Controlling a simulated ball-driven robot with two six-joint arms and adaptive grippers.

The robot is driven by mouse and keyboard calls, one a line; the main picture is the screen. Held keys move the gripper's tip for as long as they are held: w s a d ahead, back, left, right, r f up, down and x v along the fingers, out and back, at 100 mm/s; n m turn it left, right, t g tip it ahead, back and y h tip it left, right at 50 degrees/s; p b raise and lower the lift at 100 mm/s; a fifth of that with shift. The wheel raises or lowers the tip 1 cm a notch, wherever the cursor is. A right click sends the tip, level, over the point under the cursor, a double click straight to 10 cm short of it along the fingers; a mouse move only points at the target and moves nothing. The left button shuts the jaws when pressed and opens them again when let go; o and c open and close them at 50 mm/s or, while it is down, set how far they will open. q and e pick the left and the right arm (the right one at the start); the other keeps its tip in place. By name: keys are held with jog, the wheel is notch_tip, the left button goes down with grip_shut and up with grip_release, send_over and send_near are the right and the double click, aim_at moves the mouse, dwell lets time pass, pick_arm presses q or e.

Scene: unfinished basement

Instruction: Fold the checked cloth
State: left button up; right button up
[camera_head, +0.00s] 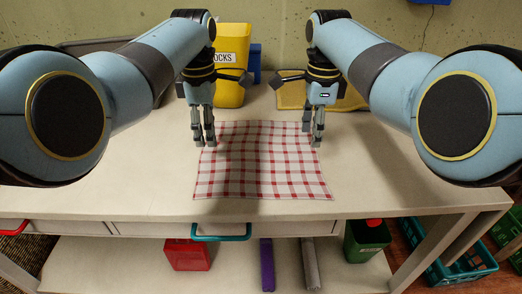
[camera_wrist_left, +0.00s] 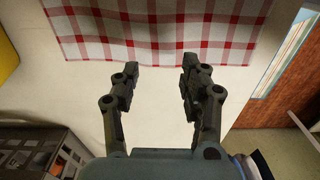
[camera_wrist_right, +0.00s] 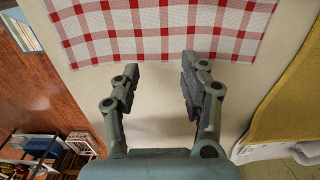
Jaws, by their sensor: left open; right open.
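A red and white checked cloth (camera_head: 262,170) lies flat and spread out on the table. My left gripper (camera_head: 204,142) points down at the cloth's left edge, near its far left corner. In the left wrist view, the left gripper (camera_wrist_left: 160,75) is open and empty, with the cloth (camera_wrist_left: 160,30) just beyond its fingertips. My right gripper (camera_head: 312,142) points down at the cloth's right edge, near its far right corner. In the right wrist view, the right gripper (camera_wrist_right: 160,75) is open and empty, with the cloth (camera_wrist_right: 165,30) beyond its fingertips.
The pale table (camera_head: 120,190) is clear on both sides of the cloth. A yellow bin (camera_head: 232,60) stands behind my left gripper, and a yellow folded cloth or mat (camera_head: 292,96) lies behind my right one. Below the table are a red container (camera_head: 186,256) and a green one (camera_head: 366,242).

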aim_at(211, 155)
pick_arm(q)
jog(key=f, duration=0.3)
jog(key=shift+w+f, duration=0.2)
jog(key=shift+f, duration=0.15)
pick_arm(e)
jog(key=f, duration=0.3)
jog(key=shift+w+f, duration=0.2)
jog(key=shift+f, duration=0.15)
pick_arm(q)
jog(key=shift+s+f, duration=0.1)
jog(key=shift+f, duration=0.25)
pick_arm(e)
jog(key=shift+s+f, duration=0.1)
jog(key=shift+f, duration=0.3)
pick_arm(q)
jog(key=shift+f, duration=0.2)
pick_arm(e)
jog(key=shift+f, duration=0.15)
pick_arm(q)
jog(key=shift+c, duration=0.4)
pick_arm(e)
jog(key=shift+c, duration=0.4)
